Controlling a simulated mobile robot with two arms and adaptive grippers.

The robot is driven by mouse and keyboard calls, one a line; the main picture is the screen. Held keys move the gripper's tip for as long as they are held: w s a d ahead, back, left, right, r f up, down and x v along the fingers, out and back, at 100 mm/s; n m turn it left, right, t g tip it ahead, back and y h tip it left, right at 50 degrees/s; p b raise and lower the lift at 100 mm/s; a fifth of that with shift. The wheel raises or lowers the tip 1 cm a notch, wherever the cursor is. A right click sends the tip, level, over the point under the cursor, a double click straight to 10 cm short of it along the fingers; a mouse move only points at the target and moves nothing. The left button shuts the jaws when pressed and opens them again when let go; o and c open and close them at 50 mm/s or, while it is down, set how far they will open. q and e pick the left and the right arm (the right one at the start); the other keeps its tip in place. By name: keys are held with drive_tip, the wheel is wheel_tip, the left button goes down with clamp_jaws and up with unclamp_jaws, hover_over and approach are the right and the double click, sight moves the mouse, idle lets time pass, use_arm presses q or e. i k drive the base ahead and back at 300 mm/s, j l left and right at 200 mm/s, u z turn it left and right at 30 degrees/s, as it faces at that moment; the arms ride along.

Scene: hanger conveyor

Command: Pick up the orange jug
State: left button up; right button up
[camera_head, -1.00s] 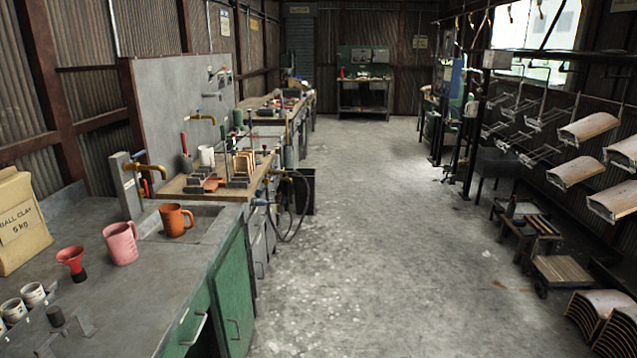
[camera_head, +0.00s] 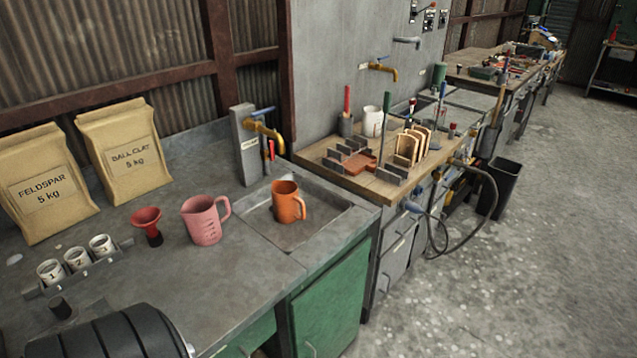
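The orange jug (camera_head: 287,203) stands upright in the shallow sink basin (camera_head: 328,212) set into the grey counter, with its handle toward the right. A pink jug (camera_head: 203,221) stands just left of it on the counter, outside the basin. A black rounded part of my own body shows at the bottom left. Neither of my grippers is in view.
A brass tap (camera_head: 266,132) on a grey post rises behind the basin. A red funnel (camera_head: 147,222), numbered cups (camera_head: 77,259) and two clay bags (camera_head: 124,150) stand left. A wooden board (camera_head: 365,182) holding tools lies right. The floor (camera_head: 480,285) is open at right.

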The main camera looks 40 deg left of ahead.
sight(285, 200)
drive_tip(key=i+u, duration=0.4)
drive_tip(key=i+l+u, duration=0.2)
drive_tip(key=u, duration=0.25)
drive_tip(key=i+l+u, duration=0.65)
drive_tip(key=u, duration=0.15)
